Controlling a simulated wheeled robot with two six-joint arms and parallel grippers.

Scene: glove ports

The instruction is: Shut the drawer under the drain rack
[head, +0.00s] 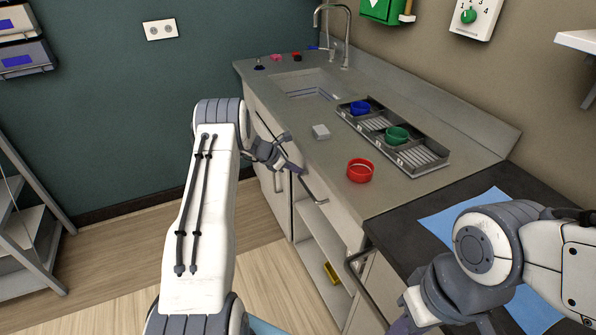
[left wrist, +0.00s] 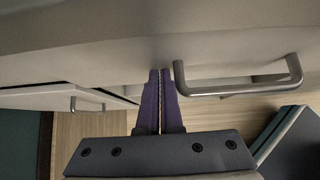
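The drain rack (head: 436,164) is a grey tray on the counter, holding a blue bowl and a green bowl. Below the counter edge is a pale drawer front (head: 340,212) with a metal bar handle, above an open shelf. How far the drawer stands out is hard to tell. My left gripper (head: 284,152) is near the handle's far end. In the left wrist view its purple fingers (left wrist: 160,100) are together with nothing between them, tips close to the pale front, beside the handle (left wrist: 238,88); contact is unclear. My right gripper (head: 405,325) is partly cut off at the bottom edge.
A red bowl (head: 360,170) and a small white block (head: 321,132) stand on the counter (head: 330,158). A sink (head: 312,86) with a tap is behind. A yellow item (head: 332,273) lies on the open shelf.

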